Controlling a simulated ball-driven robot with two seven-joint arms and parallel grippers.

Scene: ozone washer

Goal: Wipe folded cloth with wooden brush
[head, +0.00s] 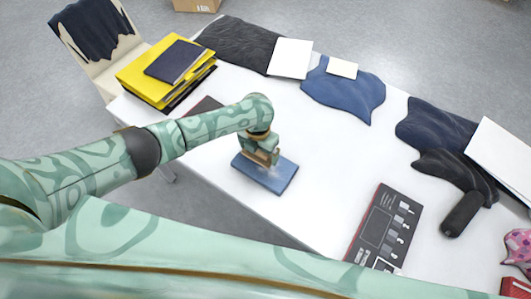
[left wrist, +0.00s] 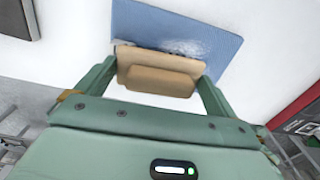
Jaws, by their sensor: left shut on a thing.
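A blue folded cloth (head: 283,177) lies flat on the white table near its front edge. It also shows in the left wrist view (left wrist: 205,38), with a pale, whitish patch beside the brush. My left gripper (head: 262,153) is over the cloth and shut on the wooden brush (left wrist: 158,75). The brush has a tan block with a raised handle between the two fingers. Its lower side meets or sits just above the cloth; the bristles are mostly hidden, so I cannot tell if they touch. My right gripper is not in view.
A red-edged dark toolkit panel (head: 383,226) lies right of the cloth. Yellow and dark binders (head: 160,72) are stacked at the left. Dark garments (head: 440,124) and a blue cloth piece (head: 340,92) line the far side. The table's middle is clear.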

